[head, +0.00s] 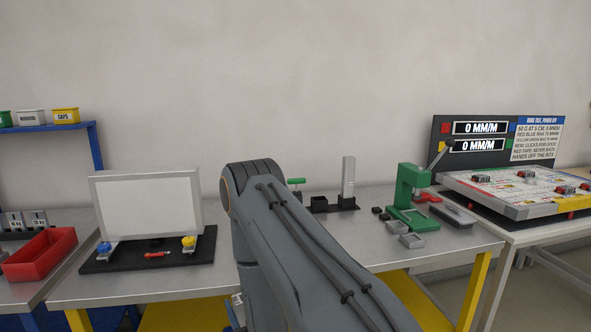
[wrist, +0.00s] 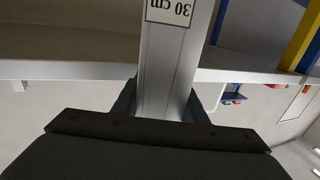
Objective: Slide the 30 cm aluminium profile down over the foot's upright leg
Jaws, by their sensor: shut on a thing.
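The aluminium profile (wrist: 166,70), silvery with a white "30 cm" label, runs up the middle of the wrist view. My gripper (wrist: 161,100) is shut on it, with a dark finger at each side. The profile's far end runs out of the wrist view. In the head view my arm hides the gripper and the profile. A light grey upright piece (head: 348,178) stands on a low black base (head: 322,206) on the bench, right of my arm; it may be the foot's leg, but I cannot tell for sure.
A green press (head: 410,195) and small grey trays (head: 404,234) stand right of the black base. A framed white panel (head: 147,204) stands on a black mat at left, with a red bin (head: 39,254) beyond. A tilted board (head: 523,190) is at far right.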

